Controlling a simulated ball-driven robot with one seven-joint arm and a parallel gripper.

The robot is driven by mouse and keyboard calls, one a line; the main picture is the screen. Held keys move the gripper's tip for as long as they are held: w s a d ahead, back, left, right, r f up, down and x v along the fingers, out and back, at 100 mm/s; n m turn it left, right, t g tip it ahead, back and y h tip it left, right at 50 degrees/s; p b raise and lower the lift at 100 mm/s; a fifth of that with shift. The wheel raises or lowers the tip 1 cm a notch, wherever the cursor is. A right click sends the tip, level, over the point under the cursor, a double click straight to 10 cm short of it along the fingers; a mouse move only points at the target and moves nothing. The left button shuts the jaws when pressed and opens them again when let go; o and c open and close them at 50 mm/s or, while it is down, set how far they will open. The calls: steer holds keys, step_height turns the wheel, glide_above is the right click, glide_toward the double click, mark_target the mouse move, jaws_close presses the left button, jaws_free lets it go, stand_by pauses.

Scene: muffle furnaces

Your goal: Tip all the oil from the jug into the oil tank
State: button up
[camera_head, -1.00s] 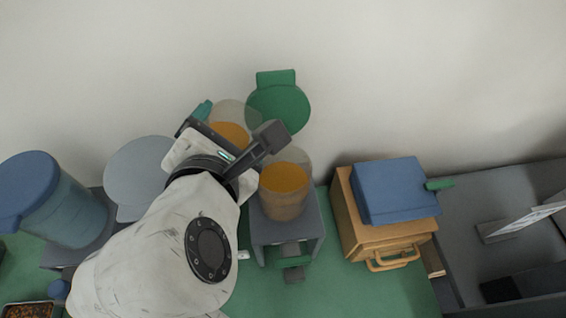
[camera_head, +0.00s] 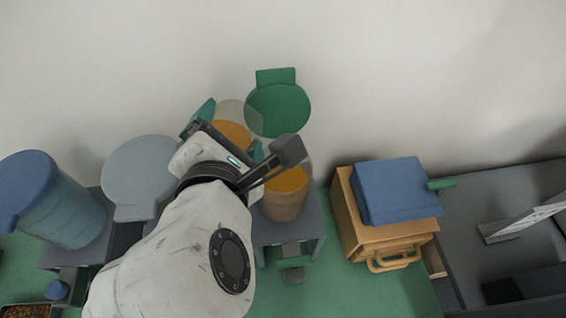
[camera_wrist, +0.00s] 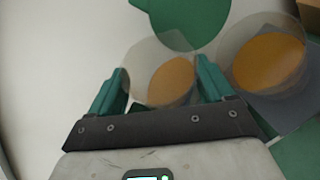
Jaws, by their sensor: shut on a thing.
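The jug (camera_head: 234,134) is clear and holds orange oil. My gripper (camera_head: 231,130) is shut on it, and its teal fingers sit on either side of the jug in the wrist view (camera_wrist: 158,90). The oil tank (camera_head: 285,204) is a clear round vessel with orange oil in it, on a grey stand. Its green lid (camera_head: 278,108) stands open behind it. The jug is behind and to the left of the tank. In the wrist view the tank (camera_wrist: 267,60) is right of the jug. My gripper hides part of the tank's rim; any jug tilt is hard to judge.
A blue-lidded tank (camera_head: 66,215) stands at the left, beside a raised grey lid (camera_head: 138,172). A wooden box (camera_head: 384,246) with a handle and a blue top (camera_head: 396,190) stands right of the oil tank. Green tabletop (camera_head: 350,285) is clear in front.

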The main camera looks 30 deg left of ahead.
mark_target(249, 149)
steer(key=shift+w+d+f+m+y+b, duration=0.1)
steer(key=shift+d+f+m+y+b, duration=0.2)
steer(key=shift+m+y+b, duration=0.25)
steer(key=shift+d+f+m+y+b, duration=0.25)
steer(key=shift+m+y+b, duration=0.1)
steer(key=shift+m+b, duration=0.3)
stand_by(2.0)
steer(key=shift+w+d+f+m+t+y+b, duration=0.1)
steer(key=shift+d+f+m+t+y+b, duration=0.2)
steer(key=shift+b, duration=0.4)
steer(key=shift+d+f+m+t+y+b, duration=0.1)
steer(key=shift+f+m+b, duration=0.3)
steer(key=shift+b, duration=0.3)
stand_by(1.0)
steer(key=shift+d+r+m+t+y+b, duration=0.1)
steer(key=shift+d+m+t+y+b, duration=0.3)
steer(key=shift+m+b, duration=0.5)
stand_by(1.5)
